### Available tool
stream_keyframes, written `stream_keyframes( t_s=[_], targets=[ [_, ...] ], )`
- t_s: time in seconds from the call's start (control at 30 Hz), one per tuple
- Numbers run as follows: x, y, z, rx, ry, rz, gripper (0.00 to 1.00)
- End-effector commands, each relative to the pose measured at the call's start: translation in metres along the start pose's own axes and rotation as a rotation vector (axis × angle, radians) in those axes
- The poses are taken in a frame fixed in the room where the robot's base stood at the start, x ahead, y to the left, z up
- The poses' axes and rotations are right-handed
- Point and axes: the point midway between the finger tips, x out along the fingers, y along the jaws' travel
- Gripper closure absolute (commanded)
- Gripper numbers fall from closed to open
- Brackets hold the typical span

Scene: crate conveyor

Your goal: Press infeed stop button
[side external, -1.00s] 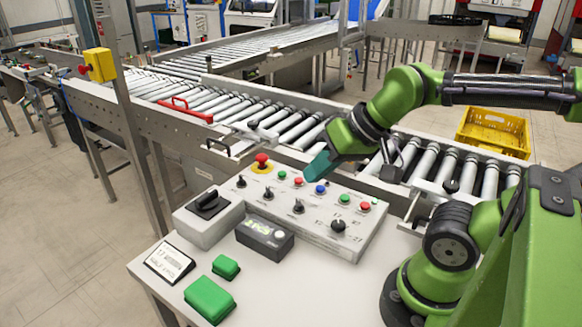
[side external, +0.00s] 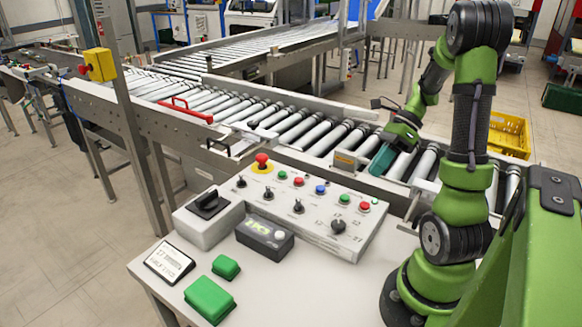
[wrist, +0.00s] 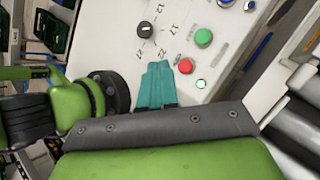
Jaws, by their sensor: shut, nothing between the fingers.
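The grey control panel (side external: 318,228) carries a red button (side external: 298,181) beside a green one, and another red button (side external: 364,206) at its right end. I cannot read which label says infeed stop. A red mushroom button (side external: 262,160) sits on a yellow disc at the left. My gripper (side external: 383,159) has teal fingers, shut and empty, beyond the panel's right end, over the rollers in the picture. In the wrist view the fingers (wrist: 157,84) appear beside the right-end red button (wrist: 186,66); I see no contact.
A roller conveyor (side external: 300,128) runs behind the panel. A black dial (side external: 338,226) and several switches stand up from the panel. A dark display box (side external: 265,237), a grey switch box (side external: 208,216) and green blocks (side external: 209,299) lie in front. A yellow crate (side external: 508,132) is behind my arm.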

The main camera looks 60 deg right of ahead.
Motion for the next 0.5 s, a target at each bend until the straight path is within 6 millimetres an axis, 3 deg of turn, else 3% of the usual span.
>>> stream_keyframes(
  t_s=[0.2, 0.5],
  targets=[
    [-0.008, 0.005, 0.019, 0.202, -0.09, 0.052, 1.0],
    [-0.007, 0.005, 0.02, 0.214, -0.09, 0.055, 1.0]
  ],
)
